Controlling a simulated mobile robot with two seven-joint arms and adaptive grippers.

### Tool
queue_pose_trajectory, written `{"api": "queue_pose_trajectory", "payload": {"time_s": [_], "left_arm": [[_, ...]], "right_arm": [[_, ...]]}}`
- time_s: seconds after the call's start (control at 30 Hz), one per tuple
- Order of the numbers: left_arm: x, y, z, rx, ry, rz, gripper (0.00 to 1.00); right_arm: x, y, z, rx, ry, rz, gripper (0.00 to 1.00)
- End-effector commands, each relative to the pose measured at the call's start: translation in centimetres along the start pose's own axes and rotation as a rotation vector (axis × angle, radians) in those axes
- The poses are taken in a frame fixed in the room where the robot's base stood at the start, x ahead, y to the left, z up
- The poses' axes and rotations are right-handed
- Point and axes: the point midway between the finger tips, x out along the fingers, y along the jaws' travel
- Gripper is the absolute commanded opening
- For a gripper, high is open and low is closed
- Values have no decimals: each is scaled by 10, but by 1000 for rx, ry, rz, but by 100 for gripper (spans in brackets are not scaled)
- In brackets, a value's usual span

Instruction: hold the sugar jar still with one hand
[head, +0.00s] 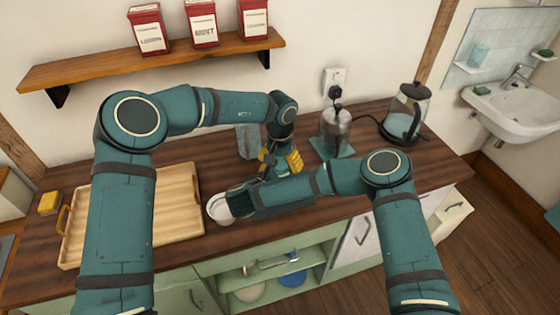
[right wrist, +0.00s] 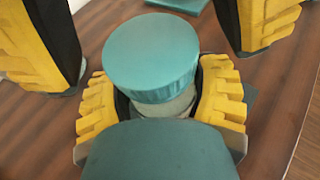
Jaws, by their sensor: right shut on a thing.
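The sugar jar, with a round teal lid (right wrist: 150,52) and a pale body (right wrist: 165,105), stands upright in the right wrist view. My right gripper (right wrist: 158,92) is shut on the jar, one yellow finger on each side below the lid. My left gripper (head: 281,160) points down at the counter in the head view. Its yellow fingers also show far apart beyond the jar in the right wrist view, touching nothing that I can see. In the head view the jar is hidden behind the arms and grippers.
A glass press (head: 335,130) on a teal mat (head: 322,150) and a kettle (head: 405,115) stand to the right.

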Motion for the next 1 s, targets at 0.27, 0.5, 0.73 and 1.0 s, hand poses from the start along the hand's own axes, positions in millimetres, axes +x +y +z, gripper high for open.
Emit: {"api": "queue_pose_trajectory", "payload": {"time_s": [0.27,0.5,0.73,1.0], "left_arm": [[0,0,0,0,0,0,11],[0,0,0,-89,1,0,11],[-1,0,0,-426,1,0,11],[-1,0,0,-600,1,-1,11]], "right_arm": [[0,0,0,-1,1,0,0],[0,0,0,-1,1,0,0],[0,0,0,-1,1,0,0],[0,0,0,0,0,0,0]]}}
